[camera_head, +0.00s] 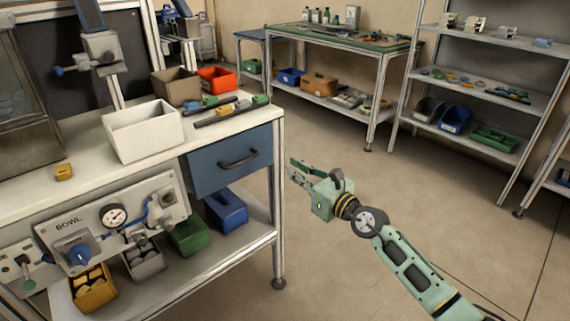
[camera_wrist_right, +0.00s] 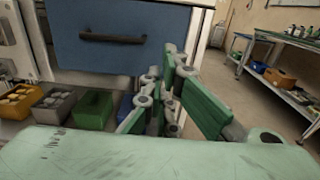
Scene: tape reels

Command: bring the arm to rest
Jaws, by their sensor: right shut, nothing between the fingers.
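My right arm comes in from the lower right in the head view. Its pale green gripper (camera_head: 293,168) is in the open air over the floor, just right of the workbench's (camera_head: 75,176) front corner post. The fingers are shut with nothing between them. In the right wrist view the gripper (camera_wrist_right: 165,100) shows its green finger pads and grey links in front of the blue drawer (camera_wrist_right: 120,40). It appears apart from the bench. My left gripper is in neither view.
A white bin (camera_head: 146,132) stands on the bench top, with tools and a red-orange bin (camera_head: 217,79) behind. A panel with a gauge (camera_head: 113,215) hangs on the bench front. Bins sit on its lower shelf. Floor (camera_head: 330,255) around the arm is clear; shelving (camera_head: 470,105) stands at the back right.

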